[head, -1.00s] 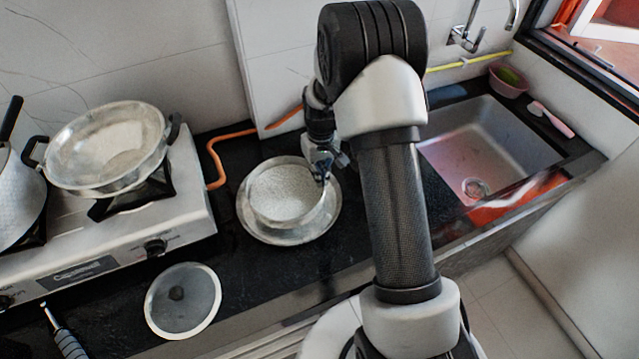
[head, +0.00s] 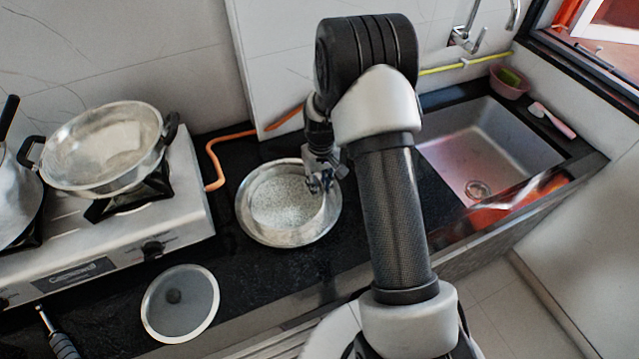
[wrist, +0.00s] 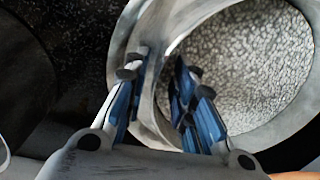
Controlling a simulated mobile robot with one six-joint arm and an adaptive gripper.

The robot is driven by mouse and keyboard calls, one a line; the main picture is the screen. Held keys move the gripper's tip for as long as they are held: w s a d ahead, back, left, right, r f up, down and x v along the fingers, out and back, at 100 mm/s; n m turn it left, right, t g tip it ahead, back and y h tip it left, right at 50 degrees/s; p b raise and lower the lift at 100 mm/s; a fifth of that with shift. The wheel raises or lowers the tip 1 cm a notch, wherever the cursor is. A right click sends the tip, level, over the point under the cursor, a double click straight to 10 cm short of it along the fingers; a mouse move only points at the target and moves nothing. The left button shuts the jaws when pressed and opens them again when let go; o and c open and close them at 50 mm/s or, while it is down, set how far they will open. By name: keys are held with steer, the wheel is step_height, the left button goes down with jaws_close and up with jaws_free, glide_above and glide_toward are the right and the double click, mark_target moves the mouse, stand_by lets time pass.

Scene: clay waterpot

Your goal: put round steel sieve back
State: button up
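The round steel sieve (head: 286,203), with a speckled mesh bottom, sits inside a wider steel basin (head: 247,227) on the black counter. My gripper (head: 321,180) is low at the right part of the sieve's rim in the head view. In the wrist view, the fingers of my gripper (wrist: 160,85) stand apart, with the steel wall of the sieve between them. A gap shows between the finger pads and the wall, so the gripper looks open. The sieve mesh (wrist: 250,70) fills the right of the wrist view. The fingers partly hide the near rim.
A gas stove (head: 130,235) at left carries a two-handled steel pan (head: 105,150). A lid (head: 180,305) lies on the counter in front of the stove. An orange hose (head: 213,165) runs behind the basin. The sink (head: 490,150) is at right.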

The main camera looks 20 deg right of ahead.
steer(key=shift+r, duration=0.1)
step_height(320, 180, up, 20)
steer(key=s+a+p, duration=0.2)
steer(key=s+p, duration=0.1)
steer(key=p, duration=0.1)
steer(key=s+a+r+t, duration=0.2)
steer(key=s+a+r, duration=0.2)
steer(key=s+r, duration=0.5)
steer(key=s+a+r+t, duration=0.1)
steer(key=s+a+r, duration=0.1)
steer(key=s, duration=0.6)
steer(key=s+a+r+t, duration=0.1)
steer(key=s+r, duration=0.2)
steer(key=s, duration=0.4)
steer(key=shift+s+a+t, duration=0.3)
steer(key=shift+s+a, duration=0.1)
steer(key=shift+a, duration=0.1)
